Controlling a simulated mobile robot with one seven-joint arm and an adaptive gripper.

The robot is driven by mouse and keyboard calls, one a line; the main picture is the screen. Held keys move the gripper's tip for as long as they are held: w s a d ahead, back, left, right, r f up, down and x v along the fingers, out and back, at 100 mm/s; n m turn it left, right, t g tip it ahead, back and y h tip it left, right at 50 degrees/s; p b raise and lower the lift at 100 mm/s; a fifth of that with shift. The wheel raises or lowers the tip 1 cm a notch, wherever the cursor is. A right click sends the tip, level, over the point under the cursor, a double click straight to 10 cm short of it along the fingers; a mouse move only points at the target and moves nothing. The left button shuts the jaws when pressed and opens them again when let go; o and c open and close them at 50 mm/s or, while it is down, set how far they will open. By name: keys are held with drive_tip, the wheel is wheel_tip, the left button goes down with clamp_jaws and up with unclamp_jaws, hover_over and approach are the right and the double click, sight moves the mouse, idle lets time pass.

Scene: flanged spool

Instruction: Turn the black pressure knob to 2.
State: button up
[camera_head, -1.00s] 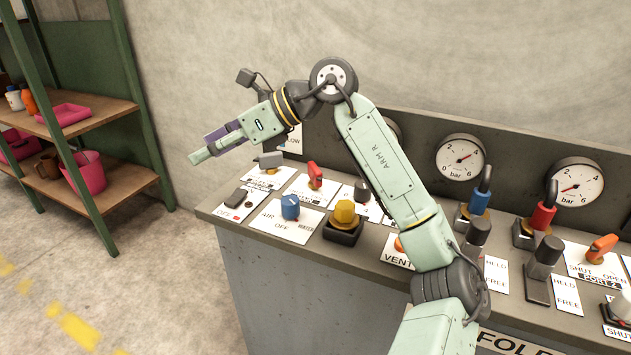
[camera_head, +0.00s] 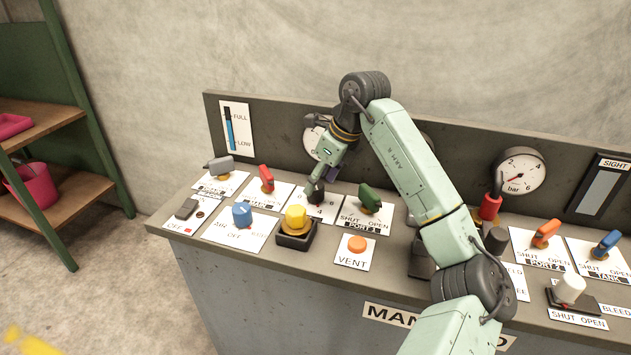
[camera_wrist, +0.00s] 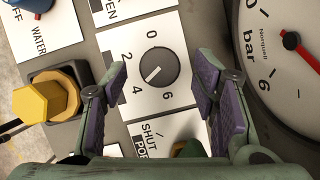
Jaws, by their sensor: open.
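The black pressure knob (camera_wrist: 158,69) is round and dark grey in the wrist view, on a white plate (camera_wrist: 178,42) marked 0, 2, 4 and 6. Its white pointer line aims to the lower left, about at the 4. My gripper (camera_wrist: 158,76) is open, with its purple-padded fingers on either side of the knob in the picture. I see no contact with it, and the remaining height is hard to judge. In the head view, my gripper (camera_head: 322,181) points down over the knob's plate (camera_head: 318,211) and partly hides the knob.
A yellow knob (camera_head: 296,217) on a dark base stands close in front. A green lever (camera_head: 370,197) is to the right and a red lever (camera_head: 266,179) to the left. A gauge (camera_wrist: 290,45) shows large at the wrist view's right. The orange VENT button (camera_head: 357,244) is nearby.

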drive_tip(key=shift+p+x, duration=0.3)
drive_tip(key=shift+x, duration=1.2)
drive_tip(key=shift+c, duration=0.3)
drive_tip(key=c, duration=1.1)
